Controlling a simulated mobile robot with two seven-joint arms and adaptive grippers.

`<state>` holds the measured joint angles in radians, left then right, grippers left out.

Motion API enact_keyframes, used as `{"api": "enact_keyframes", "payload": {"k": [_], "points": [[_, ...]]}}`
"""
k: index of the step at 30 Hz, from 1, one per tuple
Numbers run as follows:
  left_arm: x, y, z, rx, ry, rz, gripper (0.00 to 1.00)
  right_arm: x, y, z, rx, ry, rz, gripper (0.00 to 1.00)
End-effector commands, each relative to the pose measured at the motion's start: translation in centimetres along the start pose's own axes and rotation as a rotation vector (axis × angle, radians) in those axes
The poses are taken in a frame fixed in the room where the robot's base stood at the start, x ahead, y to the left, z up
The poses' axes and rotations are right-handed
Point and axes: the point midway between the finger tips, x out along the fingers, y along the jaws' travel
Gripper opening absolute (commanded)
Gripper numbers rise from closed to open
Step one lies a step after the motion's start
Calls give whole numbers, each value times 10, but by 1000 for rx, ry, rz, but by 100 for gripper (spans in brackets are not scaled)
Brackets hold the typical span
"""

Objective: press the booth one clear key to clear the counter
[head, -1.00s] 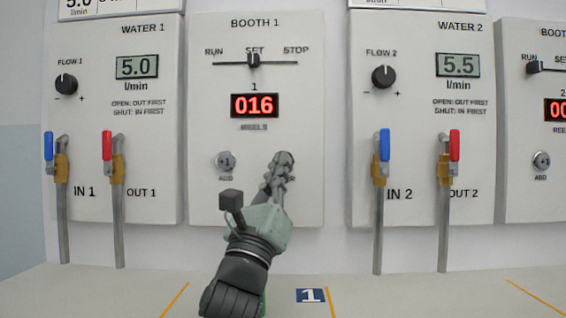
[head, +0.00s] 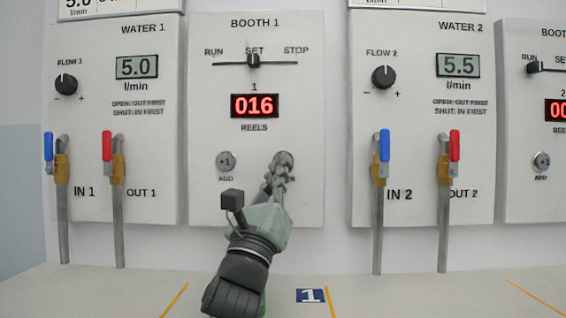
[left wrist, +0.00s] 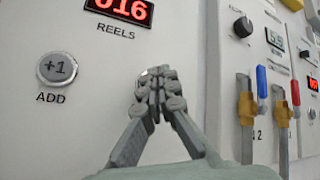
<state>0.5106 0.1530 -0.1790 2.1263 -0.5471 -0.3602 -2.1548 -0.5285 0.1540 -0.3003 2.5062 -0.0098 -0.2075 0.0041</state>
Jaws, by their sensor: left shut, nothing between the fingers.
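The Booth 1 panel (head: 210,110) is in the middle of the head view. Its red counter (head: 254,106) reads 016, and its slider (head: 253,60) stands at SET. The +1 ADD key (head: 225,161) is at the panel's lower left; it also shows in the left wrist view (left wrist: 57,69). My left gripper (head: 284,158) is shut and empty, with its tips at the panel's lower right, where the clear key would be. The gripper covers that key and most of its label; a small pale edge shows above the tips in the left wrist view. I cannot tell whether they touch.
The Water 1 panel (head: 90,110) with blue and red valve handles stands at left. The Water 2 panel (head: 420,140) with similar valves stands at right. A second booth panel (head: 520,190) is at the right edge. The ledge (head: 400,295) below is clear apart from markings.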

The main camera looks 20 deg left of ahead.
Motion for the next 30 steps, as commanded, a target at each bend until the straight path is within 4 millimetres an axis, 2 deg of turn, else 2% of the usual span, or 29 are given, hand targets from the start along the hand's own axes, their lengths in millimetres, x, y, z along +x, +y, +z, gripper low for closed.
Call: {"api": "enact_keyframes", "payload": {"k": [30], "points": [[8, 7, -6, 2, 1, 2, 0, 1, 0, -3, 0, 3, -1, 40]]}}
